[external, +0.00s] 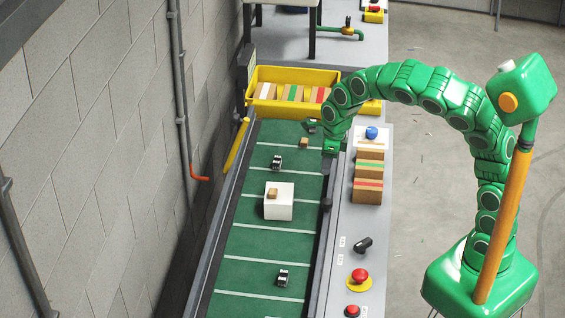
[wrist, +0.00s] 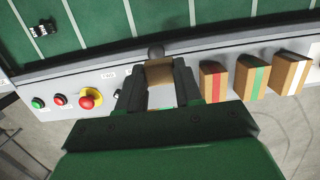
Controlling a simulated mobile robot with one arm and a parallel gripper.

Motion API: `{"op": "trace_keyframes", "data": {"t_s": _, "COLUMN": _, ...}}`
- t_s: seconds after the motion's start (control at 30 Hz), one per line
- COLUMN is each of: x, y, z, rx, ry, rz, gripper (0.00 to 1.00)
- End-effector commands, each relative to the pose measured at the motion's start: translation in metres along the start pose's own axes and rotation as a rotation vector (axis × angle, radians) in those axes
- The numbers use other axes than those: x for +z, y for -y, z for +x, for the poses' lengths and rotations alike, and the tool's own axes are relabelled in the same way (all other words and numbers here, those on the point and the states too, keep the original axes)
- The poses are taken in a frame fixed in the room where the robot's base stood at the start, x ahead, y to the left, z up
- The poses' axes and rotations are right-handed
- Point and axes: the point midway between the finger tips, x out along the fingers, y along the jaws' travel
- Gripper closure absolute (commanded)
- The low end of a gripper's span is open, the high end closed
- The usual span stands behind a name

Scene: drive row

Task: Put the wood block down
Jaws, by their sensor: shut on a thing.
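My gripper (wrist: 159,84) is shut on a tan block (wrist: 159,72), which I take to be the wood block. Its far part is tan and its near part looks pale grey between the dark jaws. In the external view my gripper (external: 331,146) hangs at the right edge of the green belt (external: 262,240), and I cannot make out the held block there. In the wrist view the held block appears over the grey side ledge (wrist: 225,58), close to the belt edge. I cannot tell its height above the ledge.
Striped boxes stand on the ledge: red (wrist: 212,82), green (wrist: 252,76), white (wrist: 290,72). A red button (external: 360,275) and dark knob (external: 362,244) are nearer. A white cube (external: 279,208) bears a small wooden piece (external: 272,193). A yellow bin (external: 290,75) closes the belt's far end.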

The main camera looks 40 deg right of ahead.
Motion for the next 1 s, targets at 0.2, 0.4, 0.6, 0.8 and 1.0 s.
{"op": "trace_keyframes", "data": {"t_s": 0.2, "x": 0.013, "y": -0.002, "z": 0.004, "rx": 0.002, "ry": 0.0, "rz": -0.004, "gripper": 0.93}}
{"op": "trace_keyframes", "data": {"t_s": 0.4, "x": 0.033, "y": 0.006, "z": 0.018, "rx": 0.003, "ry": 0.0, "rz": -0.005, "gripper": 0.93}}
{"op": "trace_keyframes", "data": {"t_s": 0.6, "x": 0.051, "y": 0.015, "z": 0.03, "rx": 0.002, "ry": 0.001, "rz": -0.005, "gripper": 0.93}}
{"op": "trace_keyframes", "data": {"t_s": 0.8, "x": 0.07, "y": 0.022, "z": 0.043, "rx": 0.004, "ry": -0.001, "rz": -0.004, "gripper": 0.93}}
{"op": "trace_keyframes", "data": {"t_s": 1.0, "x": 0.085, "y": 0.029, "z": 0.061, "rx": 0.003, "ry": -0.001, "rz": -0.004, "gripper": 0.93}}
